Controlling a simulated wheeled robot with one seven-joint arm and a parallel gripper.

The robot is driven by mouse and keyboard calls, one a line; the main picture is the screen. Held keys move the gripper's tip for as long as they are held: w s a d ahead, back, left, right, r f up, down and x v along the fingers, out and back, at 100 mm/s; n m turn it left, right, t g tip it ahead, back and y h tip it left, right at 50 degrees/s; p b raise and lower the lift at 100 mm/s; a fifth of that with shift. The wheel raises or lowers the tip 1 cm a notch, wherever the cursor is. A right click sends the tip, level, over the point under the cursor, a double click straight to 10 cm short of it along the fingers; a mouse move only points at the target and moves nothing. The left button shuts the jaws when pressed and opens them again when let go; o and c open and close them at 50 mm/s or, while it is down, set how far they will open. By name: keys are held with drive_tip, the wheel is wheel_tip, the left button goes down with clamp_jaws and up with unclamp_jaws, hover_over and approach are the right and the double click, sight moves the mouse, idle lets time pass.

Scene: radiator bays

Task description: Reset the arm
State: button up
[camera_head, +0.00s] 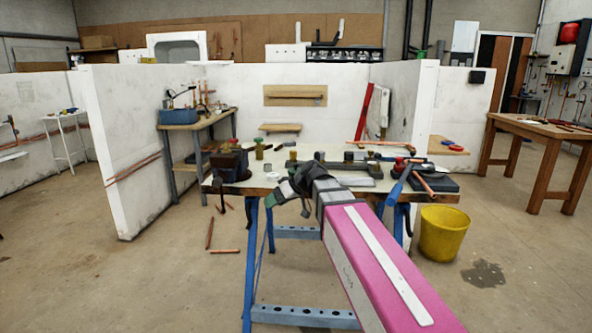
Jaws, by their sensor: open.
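My arm reaches forward from the lower right as a pink link with a white stripe. It ends over the near edge of the workbench (262,187). My gripper (288,198) is the dark and green part at the arm's end, turned to the left. It is open, and I see nothing held in it. It overlaps the bench edge in the picture, and I cannot tell whether it touches. The arm hides part of the bench top and its front.
The bench carries a dark vice (229,164), several small pots and tools. A yellow bucket (443,232) stands on the floor to its right. White partition walls (128,150) enclose the bay. A wooden table (552,133) stands far right. Copper pipes (210,232) lie on the floor left.

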drive_tip(key=s+d+f+m+h, duration=0.3)
drive_tip(key=s+d+f, duration=0.1)
drive_tip(key=d+f, duration=0.4)
drive_tip(key=s+d+f+m+g+h, duration=0.1)
drive_tip(key=s+d+f+m+h, duration=0.2)
drive_tip(key=d+f, duration=0.6)
drive_tip(key=s+d+f+m+g+h, duration=0.1)
drive_tip(key=s+d+f+m+h, duration=0.2)
drive_tip(key=d+f, duration=0.6)
wheel_tip(320, 180, down, 3)
drive_tip(key=s+m, duration=0.1)
drive_tip(key=s, duration=0.1)
drive_tip(key=shift+s+m+h, duration=0.3)
drive_tip(key=shift+r, duration=0.1)
